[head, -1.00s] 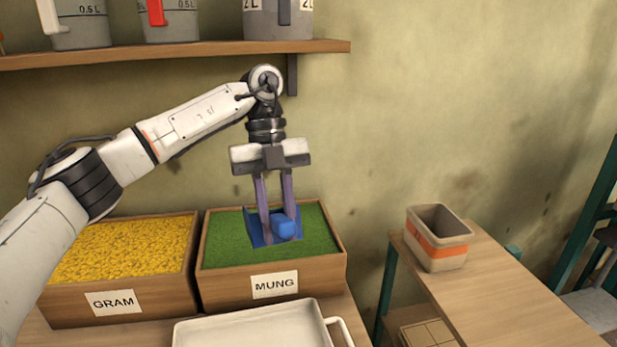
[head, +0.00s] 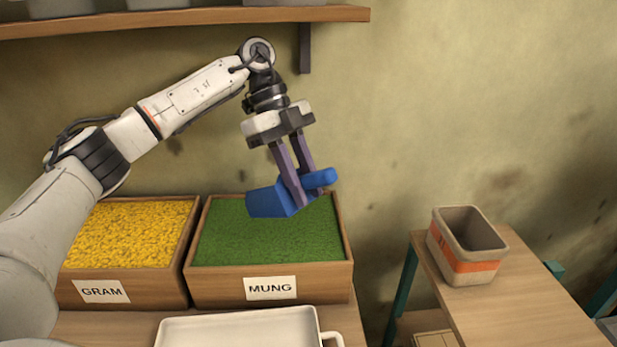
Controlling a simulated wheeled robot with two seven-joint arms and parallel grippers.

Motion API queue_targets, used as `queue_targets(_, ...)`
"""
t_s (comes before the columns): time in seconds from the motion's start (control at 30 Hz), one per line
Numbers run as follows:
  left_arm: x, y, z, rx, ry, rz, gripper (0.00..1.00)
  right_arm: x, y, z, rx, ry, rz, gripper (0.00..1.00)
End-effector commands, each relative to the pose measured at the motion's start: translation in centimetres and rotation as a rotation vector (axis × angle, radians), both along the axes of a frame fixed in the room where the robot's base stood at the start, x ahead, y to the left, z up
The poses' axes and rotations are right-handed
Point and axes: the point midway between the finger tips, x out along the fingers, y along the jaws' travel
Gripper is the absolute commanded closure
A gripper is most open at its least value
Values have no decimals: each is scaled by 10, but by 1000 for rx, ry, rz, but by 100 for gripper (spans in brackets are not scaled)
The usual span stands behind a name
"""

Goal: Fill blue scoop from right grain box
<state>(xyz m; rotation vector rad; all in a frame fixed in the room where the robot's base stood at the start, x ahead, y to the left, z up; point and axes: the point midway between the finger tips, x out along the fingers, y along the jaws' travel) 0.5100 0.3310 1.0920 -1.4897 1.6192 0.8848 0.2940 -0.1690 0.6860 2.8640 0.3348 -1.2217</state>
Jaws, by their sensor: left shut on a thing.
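My left gripper (head: 296,192) is shut on the blue scoop (head: 270,202). The scoop's bowl is toward the left and its handle toward the right. In the picture the scoop overlaps the back part of the right grain box (head: 205,285), a wooden box labelled MUNG and full of green grain (head: 250,243). The scoop appears to be above the grain. Its inside faces away, so I cannot tell what it holds. My right gripper is not in view.
A wooden box of yellow grain labelled GRAM (head: 135,235) stands just left. A white tray (head: 240,330) lies in front. A bucket with an orange band (head: 465,245) stands on a side table at right. A wooden shelf (head: 180,17) runs above my arm.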

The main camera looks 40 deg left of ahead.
Motion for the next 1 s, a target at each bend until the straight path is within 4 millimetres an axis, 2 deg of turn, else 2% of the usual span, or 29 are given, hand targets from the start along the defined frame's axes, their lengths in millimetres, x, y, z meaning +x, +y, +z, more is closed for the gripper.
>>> queue_targets(0.6, 1, 18, -47, -120, 11, 0, 100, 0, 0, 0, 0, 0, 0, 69)
queue_targets(1.0, 4, 40, -69, -122, 10, 0, 100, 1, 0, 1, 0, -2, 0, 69)
